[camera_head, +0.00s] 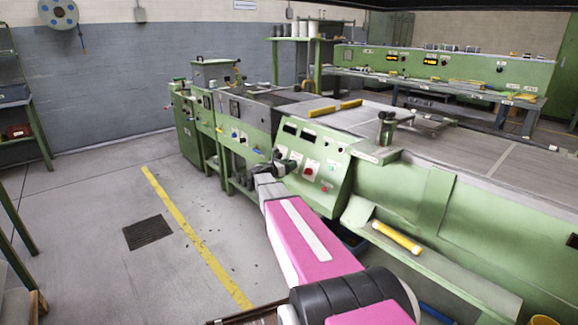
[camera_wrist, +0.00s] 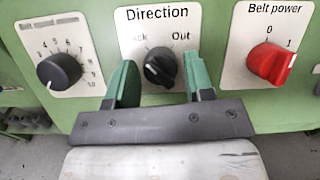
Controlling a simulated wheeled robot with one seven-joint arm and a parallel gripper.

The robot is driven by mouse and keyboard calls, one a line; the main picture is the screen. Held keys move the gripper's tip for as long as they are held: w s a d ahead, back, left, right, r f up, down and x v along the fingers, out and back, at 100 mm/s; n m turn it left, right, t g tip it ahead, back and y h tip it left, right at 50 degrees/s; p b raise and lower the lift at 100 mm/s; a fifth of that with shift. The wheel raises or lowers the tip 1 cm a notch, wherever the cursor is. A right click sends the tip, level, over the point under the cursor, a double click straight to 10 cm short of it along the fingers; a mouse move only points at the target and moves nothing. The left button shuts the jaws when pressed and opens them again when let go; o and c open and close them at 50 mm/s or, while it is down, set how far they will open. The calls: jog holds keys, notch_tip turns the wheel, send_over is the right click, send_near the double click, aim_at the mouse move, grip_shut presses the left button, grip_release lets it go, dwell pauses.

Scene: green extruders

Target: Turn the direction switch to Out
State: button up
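The direction switch (camera_wrist: 160,68) is a black rotary knob on a white plate headed Direction in the wrist view. The plate reads "Out" at upper right; the left word is partly hidden, with "ck" showing. A pale mark shows on the knob's face, but I cannot tell clearly which word it points to. My gripper (camera_wrist: 160,63) is open, with one green finger on each side of the knob and gaps between. In the head view, my gripper (camera_head: 272,168) is at the green control panel (camera_head: 330,150), and the direction switch cannot be made out.
A black belt speed knob (camera_wrist: 59,71) is left of my gripper, and a red belt power knob (camera_wrist: 270,63) is right of it. A yellow roller (camera_head: 397,238) lies on a ledge at the machine's near side. The floor left of the yellow line (camera_head: 195,235) is mostly clear.

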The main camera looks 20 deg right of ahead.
jog(key=c, duration=0.6)
jog(key=shift+o, duration=0.2)
jog(key=shift+m+g, duration=0.3)
jog(key=m+g, duration=0.1)
jog(key=m, duration=0.3)
jog(key=shift+w+m+g, duration=0.2)
jog(key=shift+m+g, duration=0.1)
jog(key=shift+g, duration=0.1)
jog(key=m+g, duration=0.2)
jog(key=m, duration=0.2)
jog(key=shift+r+m, duration=0.1)
jog(key=shift+m, duration=0.2)
jog(key=m, duration=0.2)
jog(key=m+g+y, duration=0.1)
jog(key=m, duration=0.2)
jog(key=shift+r+g, duration=0.1)
jog(key=shift+g, duration=0.2)
jog(key=shift+m+g+y, duration=0.4)
jog(key=shift+m+y, duration=0.3)
jog(key=shift+m, duration=1.3)
